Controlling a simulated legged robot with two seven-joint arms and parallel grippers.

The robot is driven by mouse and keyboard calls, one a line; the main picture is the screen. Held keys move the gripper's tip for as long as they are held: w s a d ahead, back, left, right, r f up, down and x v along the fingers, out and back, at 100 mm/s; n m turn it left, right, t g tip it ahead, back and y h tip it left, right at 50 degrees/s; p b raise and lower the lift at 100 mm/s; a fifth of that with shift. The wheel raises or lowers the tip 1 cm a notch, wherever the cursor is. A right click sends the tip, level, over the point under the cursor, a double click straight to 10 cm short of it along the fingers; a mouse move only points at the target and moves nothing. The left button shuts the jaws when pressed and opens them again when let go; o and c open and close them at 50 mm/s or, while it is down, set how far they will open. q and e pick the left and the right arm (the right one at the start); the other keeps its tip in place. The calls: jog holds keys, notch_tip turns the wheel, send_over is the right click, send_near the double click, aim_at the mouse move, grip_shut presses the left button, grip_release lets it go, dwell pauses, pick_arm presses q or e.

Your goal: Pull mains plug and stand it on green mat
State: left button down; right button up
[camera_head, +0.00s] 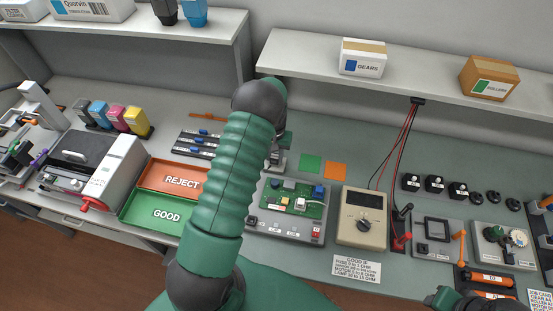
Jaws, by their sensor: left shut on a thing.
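My left arm crosses the middle of the view, and its gripper (278,158) is at the bench near the back edge of the tester board, partly hidden behind the forearm. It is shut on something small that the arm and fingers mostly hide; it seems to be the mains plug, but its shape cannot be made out. The green mat (310,164) is a flat, bare square just right of the gripper. Part of my right gripper (442,298) shows at the bottom right edge; its jaws cannot be made out.
An orange mat (335,171) lies right of the green one. The tester board (284,230) and a beige meter (361,217) stand in front. REJECT (150,186) and GOOD (135,215) trays lie left. A shelf (300,60) overhangs the back.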

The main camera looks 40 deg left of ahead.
aim_at(274, 156)
pick_arm(q)
jog(key=shift+w+a+r+p, duration=0.25)
jog(key=shift+a+r+p, duration=0.05)
jog(key=shift+a+r, duration=0.05)
jog(key=shift+s+d+r, duration=0.1)
jog(key=shift+d+r, duration=0.15)
jog(key=shift+r, duration=0.2)
pick_arm(e)
jog(key=shift+a+r, duration=0.15)
jog(key=shift+r, duration=0.45)
pick_arm(q)
jog(key=shift+a+r+p, duration=0.1)
jog(key=shift+a+p, duration=0.05)
jog(key=shift+p, duration=0.2)
pick_arm(e)
jog(key=shift+w+a+r, duration=0.1)
jog(key=shift+a, duration=0.1)
pick_arm(q)
jog(key=shift+r, duration=0.1)
pick_arm(e)
jog(key=shift+d, duration=0.1)
pick_arm(q)
jog(key=shift+r, duration=0.2)
pick_arm(e)
jog(key=shift+r, duration=0.15)
